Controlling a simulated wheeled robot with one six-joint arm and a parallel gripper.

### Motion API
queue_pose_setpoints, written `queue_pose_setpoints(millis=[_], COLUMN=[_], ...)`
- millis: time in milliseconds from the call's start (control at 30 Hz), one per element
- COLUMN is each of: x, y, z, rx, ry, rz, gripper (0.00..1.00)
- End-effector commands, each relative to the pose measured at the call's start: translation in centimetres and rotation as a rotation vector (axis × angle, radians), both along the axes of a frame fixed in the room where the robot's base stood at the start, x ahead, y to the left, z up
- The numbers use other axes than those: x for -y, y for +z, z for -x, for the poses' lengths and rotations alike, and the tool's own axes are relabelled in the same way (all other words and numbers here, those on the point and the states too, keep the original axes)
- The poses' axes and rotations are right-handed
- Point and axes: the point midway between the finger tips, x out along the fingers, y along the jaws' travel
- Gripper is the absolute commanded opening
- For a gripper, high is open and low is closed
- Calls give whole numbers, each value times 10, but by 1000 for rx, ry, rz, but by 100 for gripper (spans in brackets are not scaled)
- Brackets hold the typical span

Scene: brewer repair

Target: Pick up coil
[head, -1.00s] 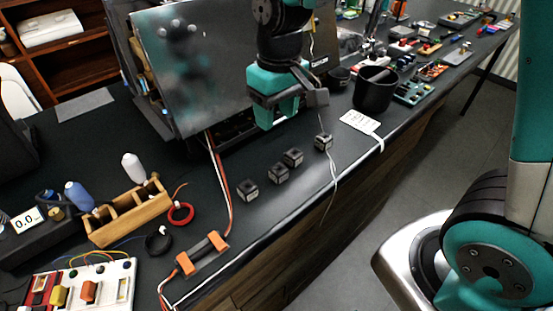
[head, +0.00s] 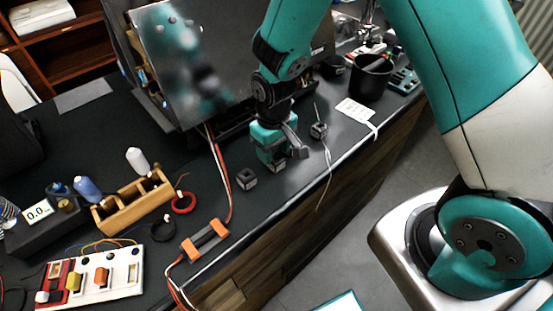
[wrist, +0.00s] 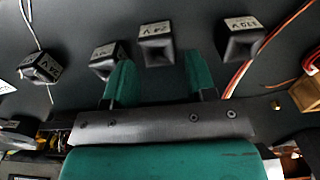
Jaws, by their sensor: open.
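Several small black block-shaped coils with white labels stand in a row on the dark bench. In the head view one coil (head: 247,179) is left of my gripper (head: 277,156) and another coil (head: 319,131), with a wire by it, is to its right. My gripper hides most of the middle two. In the wrist view my open, empty gripper (wrist: 160,80) has one coil (wrist: 156,42) ahead of the gap between its fingers. The left finger overlaps a second coil (wrist: 107,65). A third coil (wrist: 240,40) is right of the fingers, and a fourth (wrist: 38,67) is far left.
A metal-sided machine (head: 190,65) stands behind the coils. A black cup (head: 371,77) and a white tag (head: 355,111) are to the right. A wooden spool rack (head: 130,207) and an orange-ended part (head: 205,241) are at left. Red and white wires run beside the leftmost coil.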

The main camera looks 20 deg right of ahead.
Motion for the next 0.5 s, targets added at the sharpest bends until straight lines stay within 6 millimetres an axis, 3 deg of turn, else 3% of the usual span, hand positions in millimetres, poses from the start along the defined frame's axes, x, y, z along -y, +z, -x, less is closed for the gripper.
queue_pose_setpoints(millis=[233,500], x=[3,3], y=[-32,-39], z=[5,5], rx=[-4,0], ry=[0,0], rz=[1,0], gripper=[51,51])
